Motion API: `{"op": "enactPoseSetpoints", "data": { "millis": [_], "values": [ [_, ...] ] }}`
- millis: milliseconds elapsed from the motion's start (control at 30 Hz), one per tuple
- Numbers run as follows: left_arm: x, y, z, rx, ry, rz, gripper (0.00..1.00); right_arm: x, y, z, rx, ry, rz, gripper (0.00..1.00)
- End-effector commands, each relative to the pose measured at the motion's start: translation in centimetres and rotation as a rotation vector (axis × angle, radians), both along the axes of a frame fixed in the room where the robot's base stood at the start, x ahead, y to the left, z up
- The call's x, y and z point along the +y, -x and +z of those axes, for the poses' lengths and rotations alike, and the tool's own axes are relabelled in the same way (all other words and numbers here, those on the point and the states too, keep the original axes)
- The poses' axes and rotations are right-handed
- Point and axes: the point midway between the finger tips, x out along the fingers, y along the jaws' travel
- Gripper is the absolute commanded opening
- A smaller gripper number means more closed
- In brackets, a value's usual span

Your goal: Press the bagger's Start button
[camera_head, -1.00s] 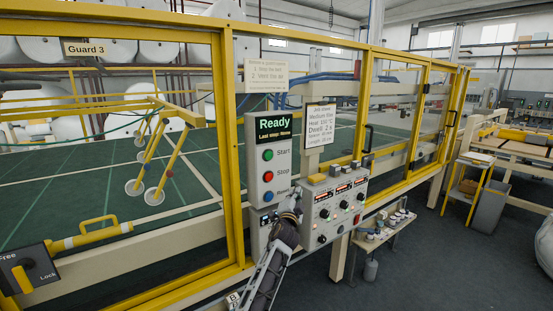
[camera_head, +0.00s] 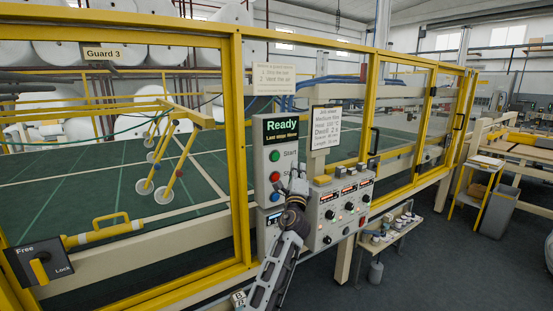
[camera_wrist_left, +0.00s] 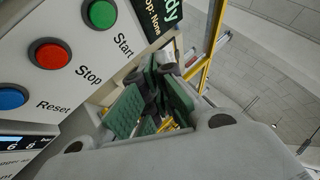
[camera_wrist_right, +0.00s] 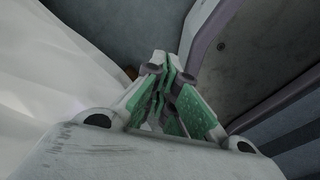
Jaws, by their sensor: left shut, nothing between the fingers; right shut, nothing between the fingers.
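The green Start button (camera_head: 275,156) is on the grey control box (camera_head: 266,215), under a display (camera_head: 282,129) that reads Ready. The red Stop button (camera_head: 275,176) is below it. My left gripper (camera_head: 297,176) is shut and empty, in front of the box's right part, right of the buttons and a little lower than Start. In the left wrist view the Start button (camera_wrist_left: 102,14), Stop button and blue Reset button (camera_wrist_left: 10,97) lie left of the closed fingers (camera_wrist_left: 158,92); no contact shows. My right gripper (camera_wrist_right: 170,95) is shut and empty in its own wrist view.
A knob panel (camera_head: 342,205) with lit displays adjoins the box on the right. Yellow guard frames (camera_head: 238,150) stand around it. A small shelf (camera_head: 388,233) with small items is at lower right. A Free/Lock handle (camera_head: 40,265) is at lower left.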

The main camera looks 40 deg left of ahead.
Motion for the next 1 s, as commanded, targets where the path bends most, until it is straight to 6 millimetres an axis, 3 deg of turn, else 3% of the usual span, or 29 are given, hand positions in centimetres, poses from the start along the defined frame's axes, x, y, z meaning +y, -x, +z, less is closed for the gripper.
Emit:
{"op": "enactPoseSetpoints", "data": {
  "millis": [567,1000],
  "values": [
    [0.2,-0.1,0.0,0.005,-0.009,0.004,0.00,0.0,0.6,0.0,0.006,-0.001,0.000,0.00],
    [2.9,-1.2,0.1,0.006,-0.010,0.004,0.00,0.0,1.3,0.0,0.013,0.000,-0.001,0.00]
  ]
}}
